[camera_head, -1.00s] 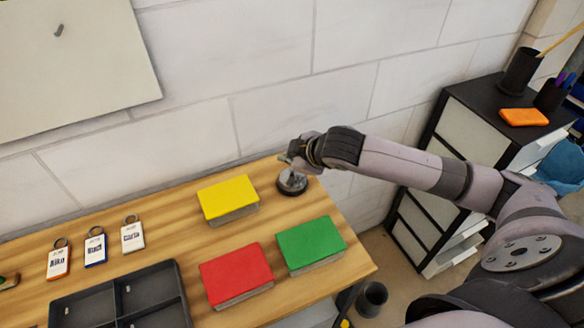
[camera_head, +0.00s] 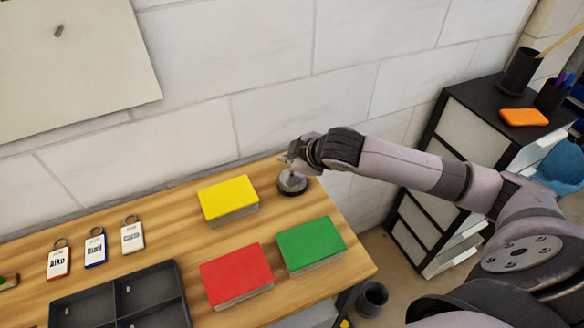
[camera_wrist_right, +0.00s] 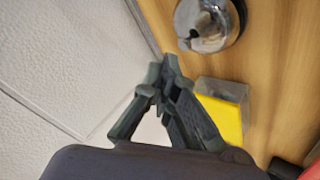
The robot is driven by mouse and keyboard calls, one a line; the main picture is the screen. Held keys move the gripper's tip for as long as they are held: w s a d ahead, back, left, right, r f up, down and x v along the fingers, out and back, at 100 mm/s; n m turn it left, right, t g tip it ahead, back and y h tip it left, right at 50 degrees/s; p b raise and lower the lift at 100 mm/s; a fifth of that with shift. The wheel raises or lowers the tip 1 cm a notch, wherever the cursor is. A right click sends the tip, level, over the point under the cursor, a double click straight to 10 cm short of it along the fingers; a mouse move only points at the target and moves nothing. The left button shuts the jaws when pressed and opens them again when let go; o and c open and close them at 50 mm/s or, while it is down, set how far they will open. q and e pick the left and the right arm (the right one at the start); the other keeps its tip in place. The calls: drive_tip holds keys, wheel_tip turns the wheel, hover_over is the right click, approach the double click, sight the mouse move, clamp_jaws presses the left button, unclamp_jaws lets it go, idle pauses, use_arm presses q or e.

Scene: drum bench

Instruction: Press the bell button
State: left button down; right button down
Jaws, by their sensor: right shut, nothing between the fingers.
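The bell (camera_head: 293,186), a small silver dome on a dark round base, stands near the back right of the wooden bench. It also shows at the top of the right wrist view (camera_wrist_right: 205,18). My right gripper (camera_head: 290,160) is shut and empty, just above and behind the bell in the head view, overlapping its upper part. In the right wrist view the closed fingertips (camera_wrist_right: 166,68) point beside the bell, with a gap in the picture. The top button is not clearly visible, and I cannot tell whether the fingers touch it. My left gripper is not in view.
Yellow (camera_head: 228,197), red (camera_head: 236,275) and green (camera_head: 311,244) blocks lie near the bell on the bench (camera_head: 160,240). A dark divided tray (camera_head: 123,290) and several key tags are at the left. The white wall (camera_head: 270,60) stands close behind.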

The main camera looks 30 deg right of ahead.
drive_tip(key=shift+f, duration=0.35)
drive_tip(key=shift+f, duration=0.45)
idle(0.5)
drive_tip(key=shift+r+p, duration=0.9)
drive_tip(key=shift+p, duration=0.25)
wheel_tip(320, 180, up, 6)
drive_tip(key=p, duration=0.7)
drive_tip(key=shift+s+f, duration=0.1)
idle(0.5)
